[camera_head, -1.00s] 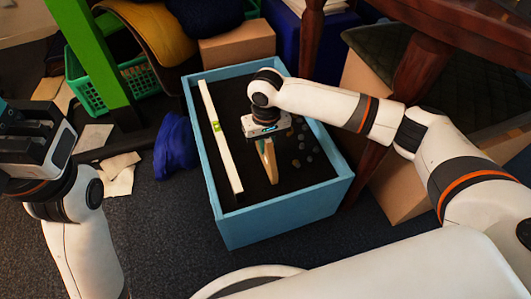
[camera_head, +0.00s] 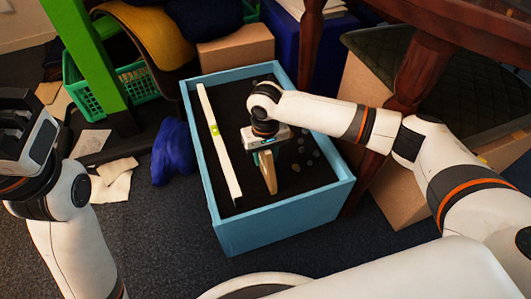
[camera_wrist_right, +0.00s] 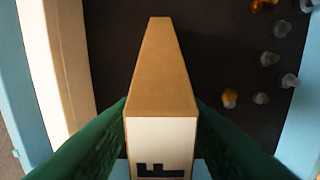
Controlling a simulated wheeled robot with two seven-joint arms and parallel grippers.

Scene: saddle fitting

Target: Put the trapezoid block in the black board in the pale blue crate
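The trapezoid block (camera_head: 268,173) is tan and wedge-shaped, with a pale end face bearing a black letter. My right gripper (camera_head: 265,153) is over the inside of the pale blue crate (camera_head: 280,225), its fingers on both sides of the block. In the right wrist view the green fingers press against the sides of the block (camera_wrist_right: 163,75), whose narrow end points up the picture. The black board (camera_head: 235,105) lines the crate's inside. I cannot tell whether the block touches it. My left gripper (camera_head: 28,135) is at the left picture edge, away from the crate; its opening is unclear.
A long white level (camera_head: 217,140) lies along the crate's left side. Several small pegs or stones (camera_head: 307,150) sit right of the block. A blue cloth (camera_head: 174,152) lies left of the crate. Table legs (camera_head: 400,85) and a cardboard box (camera_head: 395,190) stand close on the right.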

